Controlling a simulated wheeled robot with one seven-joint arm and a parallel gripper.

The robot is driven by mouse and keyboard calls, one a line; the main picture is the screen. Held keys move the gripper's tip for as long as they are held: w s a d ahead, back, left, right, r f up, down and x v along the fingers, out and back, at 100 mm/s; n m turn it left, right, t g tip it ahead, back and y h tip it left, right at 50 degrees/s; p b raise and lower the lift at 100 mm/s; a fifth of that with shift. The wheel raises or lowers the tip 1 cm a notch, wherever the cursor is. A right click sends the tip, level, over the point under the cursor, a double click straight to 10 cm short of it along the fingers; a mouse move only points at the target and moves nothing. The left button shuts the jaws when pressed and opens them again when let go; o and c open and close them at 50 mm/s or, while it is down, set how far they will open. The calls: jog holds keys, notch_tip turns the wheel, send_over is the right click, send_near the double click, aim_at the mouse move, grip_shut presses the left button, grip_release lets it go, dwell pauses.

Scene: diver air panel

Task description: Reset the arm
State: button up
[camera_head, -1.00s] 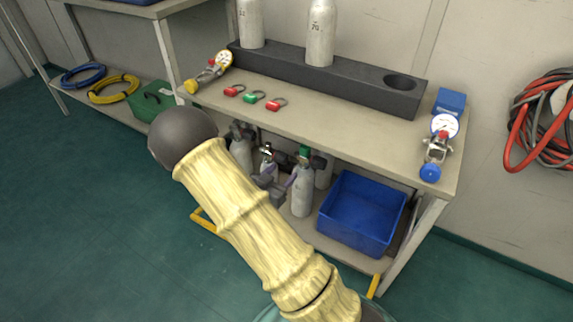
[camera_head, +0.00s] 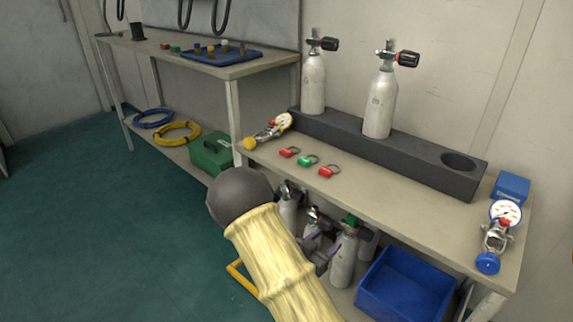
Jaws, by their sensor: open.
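My arm, in a cream ribbed sleeve with a dark round joint, rises from the bottom middle of the head view. My gripper (camera_head: 322,256) shows only in part beyond the sleeve, low in front of the bench's lower shelf. Its grey fingers look apart, with no held thing visible. It is near the small cylinders, one with a green top (camera_head: 344,256); I cannot tell whether it touches any of them. The arm hides part of the lower shelf.
Two white cylinders (camera_head: 313,85) (camera_head: 380,105) stand in a dark rack (camera_head: 420,166) with one empty hole at right. The bench (camera_head: 385,205) carries gauges (camera_head: 498,235) (camera_head: 268,132) and coloured tags (camera_head: 308,161). A blue bin (camera_head: 405,285) is below. Green floor at left is clear.

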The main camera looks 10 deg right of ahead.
jog(key=s+a+r+n+g+y+p, duration=0.4)
jog(key=a+r+y+p, duration=0.3)
jog(key=r+y, duration=0.45)
jog(key=s+d+r+n+g+y+p, duration=0.1)
jog(key=s+r+n+g+p, duration=0.2)
jog(key=s, duration=0.4)
jog(key=s+d+r+n+p, duration=0.1)
jog(key=s+r+n, duration=0.2)
jog(key=s+r, duration=0.3)
notch_tip(320, 180, up, 36)
jog(key=p, duration=3.7)
jog(key=shift+s+a+r+p, duration=0.2)
jog(key=shift+s+a+p, duration=0.05)
jog(key=shift+p, duration=0.15)
jog(key=shift+s+a, duration=0.1)
